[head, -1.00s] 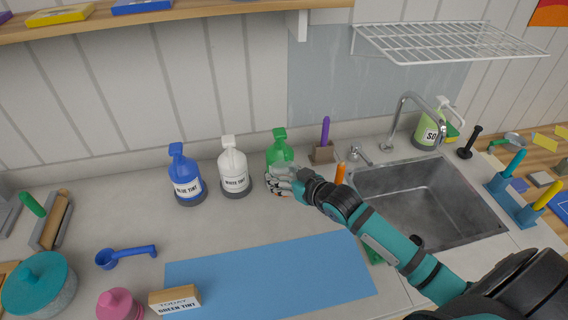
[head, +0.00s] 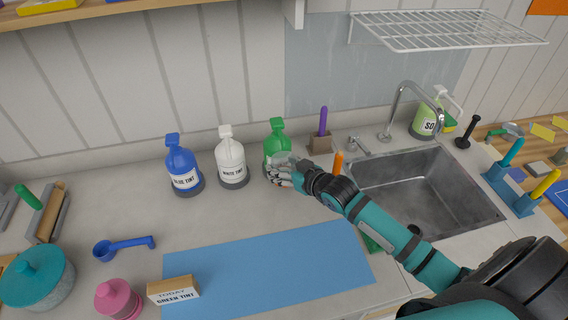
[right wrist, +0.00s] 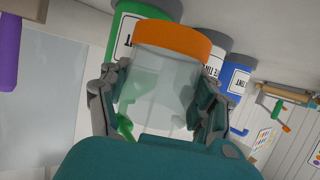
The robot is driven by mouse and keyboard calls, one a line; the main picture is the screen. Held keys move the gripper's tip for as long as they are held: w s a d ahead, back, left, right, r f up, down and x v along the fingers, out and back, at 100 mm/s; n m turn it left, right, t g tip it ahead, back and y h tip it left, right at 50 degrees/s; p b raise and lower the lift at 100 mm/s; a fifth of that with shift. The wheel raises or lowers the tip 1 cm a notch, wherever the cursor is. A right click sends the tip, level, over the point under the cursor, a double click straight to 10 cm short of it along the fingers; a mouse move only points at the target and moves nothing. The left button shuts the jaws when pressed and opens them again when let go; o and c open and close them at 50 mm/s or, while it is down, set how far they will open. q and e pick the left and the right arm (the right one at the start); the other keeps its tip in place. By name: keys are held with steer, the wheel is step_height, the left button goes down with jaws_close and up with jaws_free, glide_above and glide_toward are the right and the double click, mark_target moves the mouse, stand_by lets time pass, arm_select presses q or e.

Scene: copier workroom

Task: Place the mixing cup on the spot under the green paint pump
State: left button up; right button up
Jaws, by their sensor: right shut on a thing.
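My right gripper (head: 281,176) is shut on the mixing cup, close in front of the green paint pump (head: 276,133) and partly hiding its lower part. In the right wrist view my right gripper (right wrist: 158,88) has a finger on each side of the mixing cup (right wrist: 172,40), which is clear with an orange band at its far end. The green pump bottle (right wrist: 134,22) shows just behind the cup there. The spot under the pump is hidden by the hand and cup, and I cannot tell whether the cup touches the counter. My left gripper is not in view.
The white tint pump (head: 231,162) and blue tint pump (head: 183,170) stand left of the green one. A purple-handled tool in a holder (head: 320,142) stands to its right, near the sink (head: 420,190). A blue mat (head: 270,265) and a "green tint" sign (head: 173,290) lie in front.

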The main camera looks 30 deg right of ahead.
steer(key=shift+f+b, duration=0.95)
steer(key=shift+f, duration=1.45)
steer(key=shift+f, duration=0.35)
steer(key=o, duration=1.5)
steer(key=shift+s, duration=0.15)
steer(key=v, duration=1.2)
steer(key=shift+r, duration=0.1)
